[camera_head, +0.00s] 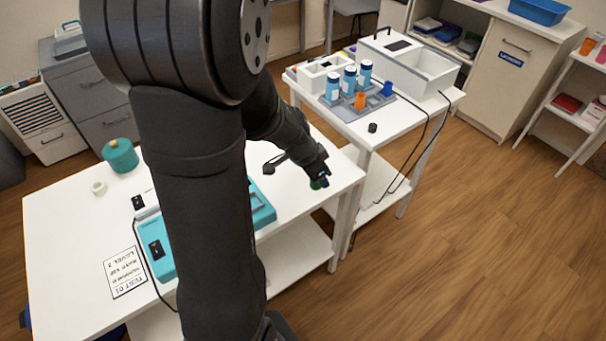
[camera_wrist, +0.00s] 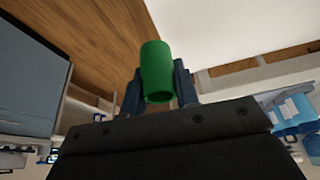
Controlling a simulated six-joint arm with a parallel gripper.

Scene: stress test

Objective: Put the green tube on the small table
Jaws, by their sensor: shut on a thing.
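The green tube (camera_wrist: 156,72) is held between the two dark fingers of my gripper (camera_wrist: 158,88) in the wrist view. The small table (camera_head: 345,121) is a white one standing behind and to the right. It bears a grey rack (camera_head: 347,107) with blue-capped bottles (camera_head: 349,80), an orange piece and a blue piece. My gripper is apart from that table, in front of it.
On the small table, a white box (camera_head: 430,75) stands at the back and a small black cap (camera_head: 372,128) lies near the front. Cables hang off its right side. The near table holds a teal device (camera_head: 262,212), a teal round container (camera_head: 120,156) and a printed sheet (camera_head: 125,272).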

